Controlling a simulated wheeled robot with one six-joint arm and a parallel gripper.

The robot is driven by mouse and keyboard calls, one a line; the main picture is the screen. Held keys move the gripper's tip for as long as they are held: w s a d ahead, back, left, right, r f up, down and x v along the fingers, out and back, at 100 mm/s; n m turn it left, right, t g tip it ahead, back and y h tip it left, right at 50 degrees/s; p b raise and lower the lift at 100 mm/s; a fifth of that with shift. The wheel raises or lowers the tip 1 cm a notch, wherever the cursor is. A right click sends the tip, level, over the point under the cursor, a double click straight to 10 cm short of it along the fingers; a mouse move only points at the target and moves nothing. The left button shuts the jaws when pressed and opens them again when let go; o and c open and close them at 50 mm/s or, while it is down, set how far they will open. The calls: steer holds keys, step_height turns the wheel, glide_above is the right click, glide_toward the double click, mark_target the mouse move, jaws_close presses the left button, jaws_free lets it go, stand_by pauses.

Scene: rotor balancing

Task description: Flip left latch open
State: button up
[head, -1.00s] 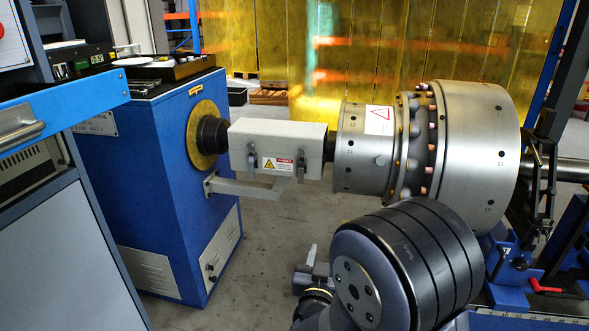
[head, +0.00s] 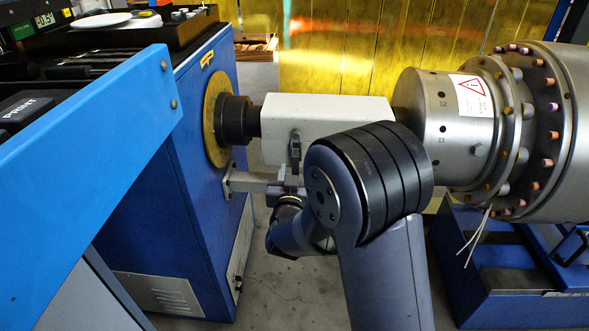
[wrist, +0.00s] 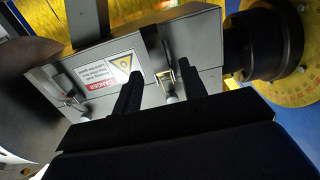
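The white guard box (head: 330,112) spans the shaft between the blue machine and the steel rotor. Its left latch (head: 295,147) hangs on the front face, with a metal loop and a small grey handle. In the wrist view, which is turned over, this latch (wrist: 167,84) shows right of the danger label. My gripper (wrist: 182,90) is open, its two dark fingers apart on either side of the latch, touching nothing that I can make out. In the head view my gripper (head: 290,178) is just below the latch, partly hidden by my arm. The right latch (wrist: 68,97) shows only in the wrist view.
The blue machine (head: 185,180) with its yellow disc (head: 217,108) stands left of the box. A grey bracket arm (head: 250,182) runs below the box, close to my gripper. The steel rotor (head: 430,125) is at right. A blue cabinet edge (head: 90,180) fills the left foreground.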

steer(key=shift+w, duration=1.3)
steer(key=shift+c, duration=0.2)
steer(key=shift+d, duration=0.1)
jaws_close()
